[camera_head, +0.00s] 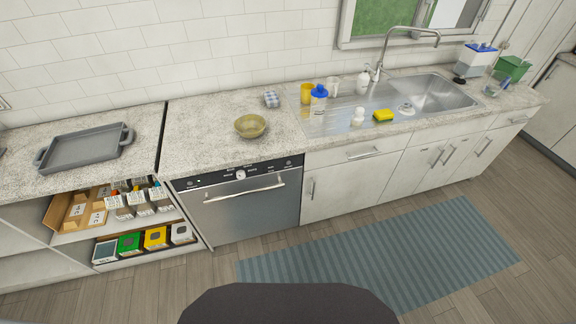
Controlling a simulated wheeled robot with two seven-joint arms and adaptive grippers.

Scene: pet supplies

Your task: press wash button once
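A dishwasher (246,212) with a steel front and a bar handle (240,192) is built in under the counter, left of the sink cabinets. Its door looks closed. A dark control panel (215,178) runs along its top edge, with a round pale dial (240,175) near the middle. Small marks show on the panel on both sides of the dial. They are too small to tell which one is the wash button. Neither of my grippers shows in this view.
A bowl (251,125) stands on the counter above the dishwasher. A grey tray (86,147) lies to the left, above open shelves (144,238) of boxes. Bottles, cups and a yellow sponge (383,115) sit by the sink (440,95). A striped mat (385,255) covers the floor.

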